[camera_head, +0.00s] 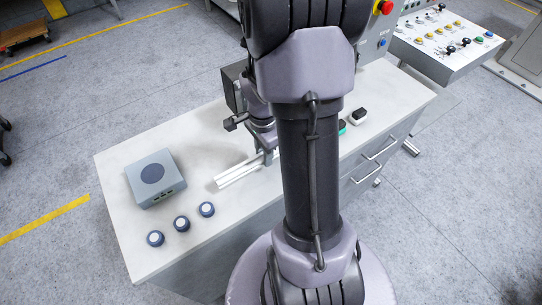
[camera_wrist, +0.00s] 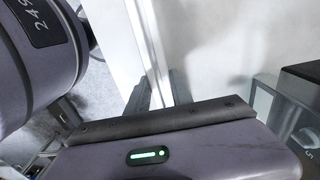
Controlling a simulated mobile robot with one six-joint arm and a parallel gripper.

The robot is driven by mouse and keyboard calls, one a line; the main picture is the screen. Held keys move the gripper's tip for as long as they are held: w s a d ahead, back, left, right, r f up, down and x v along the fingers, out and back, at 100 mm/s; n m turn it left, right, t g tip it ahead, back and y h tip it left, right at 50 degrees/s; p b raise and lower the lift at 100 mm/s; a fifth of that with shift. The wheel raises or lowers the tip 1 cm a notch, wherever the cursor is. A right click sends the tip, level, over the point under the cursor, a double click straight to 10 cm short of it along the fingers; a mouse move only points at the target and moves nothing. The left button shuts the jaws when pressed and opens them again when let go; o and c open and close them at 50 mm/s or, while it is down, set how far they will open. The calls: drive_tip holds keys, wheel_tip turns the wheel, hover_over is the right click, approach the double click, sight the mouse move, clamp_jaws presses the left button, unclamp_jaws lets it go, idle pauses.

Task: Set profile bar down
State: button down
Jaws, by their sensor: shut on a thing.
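The profile bar (camera_head: 236,171) is a white, straight length over the white worktop, near its middle. Its far end is hidden behind my arm. My gripper (camera_head: 268,157) is shut on the bar, partly hidden by my arm. In the wrist view the bar (camera_wrist: 150,38) runs up from between the dark fingers (camera_wrist: 157,92). I cannot tell whether the bar touches the worktop.
The worktop (camera_head: 205,130) bears a grey box with a dark disc (camera_head: 155,178) and three round blue-and-white knobs (camera_head: 181,223) at left. A dark machine (camera_head: 234,86) stands behind my gripper. A small black-and-white object (camera_head: 358,117) lies right of my arm.

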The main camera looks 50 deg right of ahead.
sight(264, 169)
wheel_tip(264, 169, down, 4)
drive_tip(key=shift+w+f+b, duration=0.1)
drive_tip(key=shift+f+b, duration=0.1)
drive_tip(key=shift+b, duration=0.45)
drive_tip(key=shift+r, duration=0.15)
drive_tip(key=c, duration=1.6)
unclamp_jaws()
drive_tip(key=shift+f, duration=0.2)
drive_tip(key=o, duration=0.5)
